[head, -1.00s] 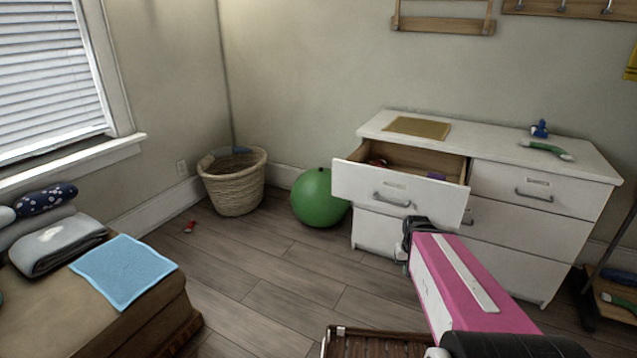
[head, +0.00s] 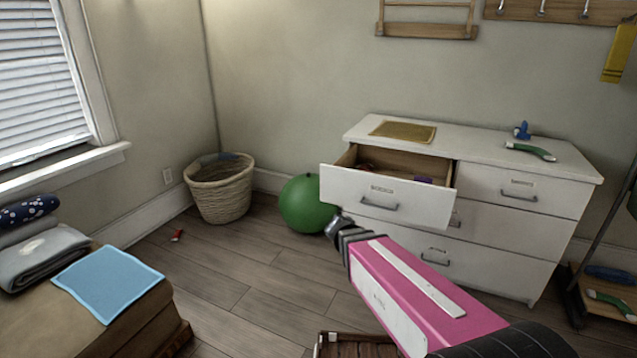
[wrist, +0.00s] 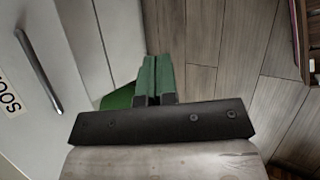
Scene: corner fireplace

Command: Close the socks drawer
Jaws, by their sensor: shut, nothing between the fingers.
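The white dresser's top left drawer (head: 345,188) stands pulled out, with a metal handle and a label on its front. In the wrist view its front (wrist: 60,20) fills the left side, with the handle (wrist: 38,70) and a partly cut-off label (wrist: 10,95); the visible letters look like the start of "SOCKS". My gripper (head: 334,220) is shut and empty, low in front of the drawer's left part. In the wrist view the green fingertips (wrist: 157,65) are together, right of the drawer front. I cannot tell whether they touch it.
The other dresser drawers are shut. A green ball (head: 306,203) sits on the floor left of the dresser, close behind my gripper in the picture. A wicker basket (head: 220,190) stands in the corner.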

